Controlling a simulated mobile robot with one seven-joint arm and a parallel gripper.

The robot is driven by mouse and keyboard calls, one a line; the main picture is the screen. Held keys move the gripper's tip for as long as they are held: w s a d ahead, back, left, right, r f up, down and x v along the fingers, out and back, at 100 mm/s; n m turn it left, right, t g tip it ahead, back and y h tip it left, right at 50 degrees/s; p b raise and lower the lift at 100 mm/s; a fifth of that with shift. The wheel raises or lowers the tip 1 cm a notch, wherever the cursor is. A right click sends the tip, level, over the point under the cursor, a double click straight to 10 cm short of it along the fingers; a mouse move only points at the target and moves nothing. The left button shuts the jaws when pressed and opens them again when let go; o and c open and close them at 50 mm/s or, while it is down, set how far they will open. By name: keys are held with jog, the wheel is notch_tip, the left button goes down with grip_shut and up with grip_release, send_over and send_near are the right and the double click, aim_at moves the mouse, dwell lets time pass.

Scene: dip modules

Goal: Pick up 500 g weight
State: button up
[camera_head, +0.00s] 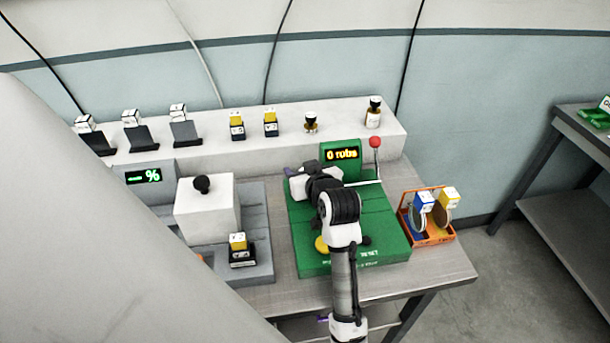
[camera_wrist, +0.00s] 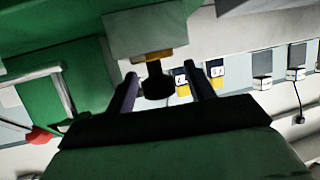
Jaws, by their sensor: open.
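A dark knobbed weight with a gold band (camera_wrist: 155,80) stands out from a light grey block (camera_wrist: 148,32) in the wrist view, which appears upside down. Its mass label cannot be read, so I cannot tell whether it is the 500 g one. My gripper (camera_wrist: 173,71) is open, with one finger on each side of the knob and visible gaps. In the head view my gripper (camera_head: 300,171) is over the back of the green machine (camera_head: 300,225), and my arm hides the weight. Two other black-knobbed pieces, one small (camera_head: 311,123) and one larger (camera_head: 373,112), stand on the back shelf.
The machine has a "0 rubs" display (camera_head: 341,155) and a red-knobbed lever (camera_head: 375,143) close on the right. An orange tray (camera_head: 432,236) holds round tools at the right. A grey device with a white box (camera_head: 207,208) stands left.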

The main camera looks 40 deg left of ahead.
jog(key=shift+w+a+f, duration=0.1)
grip_shut()
dwell(0.3)
jog(key=shift+r, duration=0.2)
